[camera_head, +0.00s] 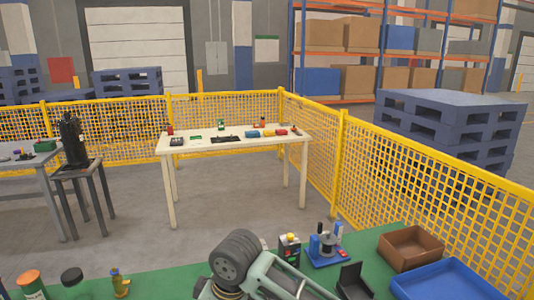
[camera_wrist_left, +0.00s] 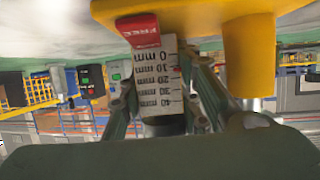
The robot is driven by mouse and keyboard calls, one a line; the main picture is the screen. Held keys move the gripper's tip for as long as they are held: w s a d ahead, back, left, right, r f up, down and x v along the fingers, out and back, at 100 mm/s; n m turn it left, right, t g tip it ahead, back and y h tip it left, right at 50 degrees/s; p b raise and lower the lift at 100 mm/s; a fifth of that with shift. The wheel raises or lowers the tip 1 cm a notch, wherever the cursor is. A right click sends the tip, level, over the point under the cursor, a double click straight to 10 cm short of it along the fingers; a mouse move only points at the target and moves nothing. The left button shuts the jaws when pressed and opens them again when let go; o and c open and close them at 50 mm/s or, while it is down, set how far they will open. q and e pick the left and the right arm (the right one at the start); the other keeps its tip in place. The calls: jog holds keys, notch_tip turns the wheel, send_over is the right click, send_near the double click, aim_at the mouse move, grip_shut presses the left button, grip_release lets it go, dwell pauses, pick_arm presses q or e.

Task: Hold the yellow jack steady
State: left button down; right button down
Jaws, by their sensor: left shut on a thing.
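The yellow jack (camera_wrist_left: 235,35) fills the upper part of the left wrist view, which appears upside down. It has a red tab (camera_wrist_left: 139,30) marked FREE and a white millimetre scale (camera_wrist_left: 155,75). My left gripper (camera_wrist_left: 165,105) has a finger on each side of the jack's scale section and is shut on the jack. The exact contact is partly hidden by the fingers. In the head view I cannot make out the jack or the left fingertips; an arm of mine covers the bottom middle. My right gripper is not identifiable in either view.
The green bench (camera_head: 180,285) holds a button box (camera_head: 289,250), a blue-based device (camera_head: 325,245), a black holder (camera_head: 354,280), a brown bin (camera_head: 410,247) and a blue tray (camera_head: 445,282). Yellow mesh fencing (camera_head: 395,170) runs behind. A cream table (camera_head: 235,142) stands beyond open floor.

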pick_arm(q)
jog(key=c, duration=1.2)
grip_release()
jog(key=shift+a, duration=0.1)
jog(key=v, duration=0.7)
jog(key=shift+f, duration=0.1)
jog(key=shift+s+d+r, duration=0.2)
jog(key=shift+s, duration=0.4)
